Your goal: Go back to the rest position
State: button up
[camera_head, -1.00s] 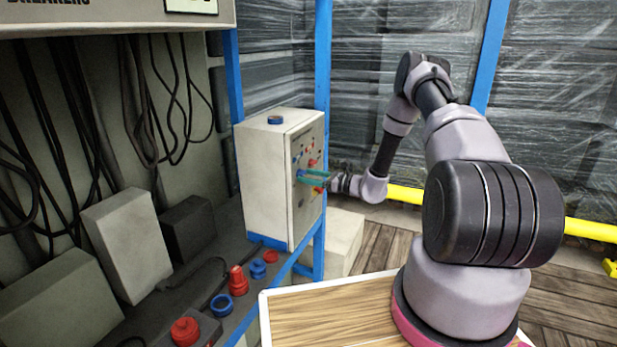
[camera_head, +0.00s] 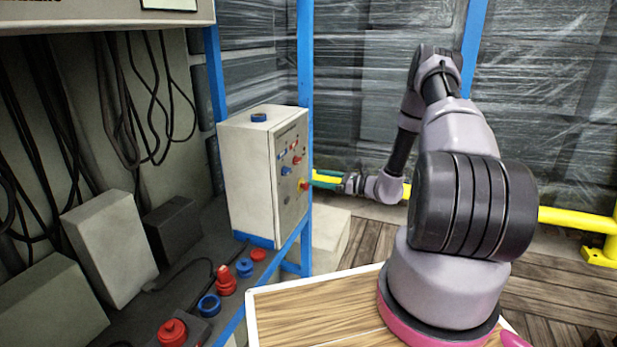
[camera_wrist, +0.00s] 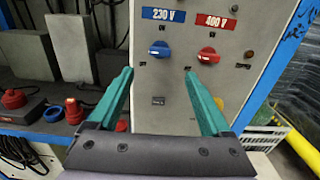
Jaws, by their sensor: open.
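My gripper (camera_wrist: 159,98) is open and empty, its two teal fingers spread apart in front of the control box in the wrist view. In the head view my gripper (camera_head: 327,181) is to the right of the grey control box (camera_head: 247,180), with a gap between them. The box's panel carries a blue knob (camera_wrist: 160,50) under a 230 V label and a red knob (camera_wrist: 208,56) under a 400 V label.
A blue-framed shelf holds grey boxes (camera_head: 107,250), a red plug (camera_head: 226,280) and blue rings (camera_head: 209,305). Cables hang behind it. A yellow rail (camera_head: 570,217) runs along the back wall. Wooden floor (camera_head: 370,250) lies open between the box and my arm.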

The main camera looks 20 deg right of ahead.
jog(key=shift+s+d, duration=0.2)
jog(key=shift+d, duration=0.1)
jog(key=s+a+r+n+g+h, duration=0.1)
jog(key=s+a+r+n+g, duration=0.25)
jog(key=r, duration=0.45)
jog(key=s+a+r+n+g+h, duration=0.1)
jog(key=s+a+r+n+g, duration=0.15)
jog(key=s+r+n, duration=0.35)
jog(key=s+a+r+n+g+h, duration=0.1)
jog(key=s+a+r+n+g, duration=0.15)
jog(key=r, duration=0.65)
jog(key=s+d+r+n+t+h, duration=0.2)
jog(key=s+r+n+h, duration=0.2)
jog(key=s+r, duration=0.4)
jog(key=s+d+r+n+t+h, duration=0.2)
jog(key=s+r, duration=0.6)
jog(key=s, duration=0.6)
jog(key=n+t+h, duration=0.1)
jog(key=n+h, duration=0.1)
jog(key=h, duration=0.1)
jog(key=shift+d+r+n+h, duration=0.3)
jog(key=shift+d+r+n, duration=0.1)
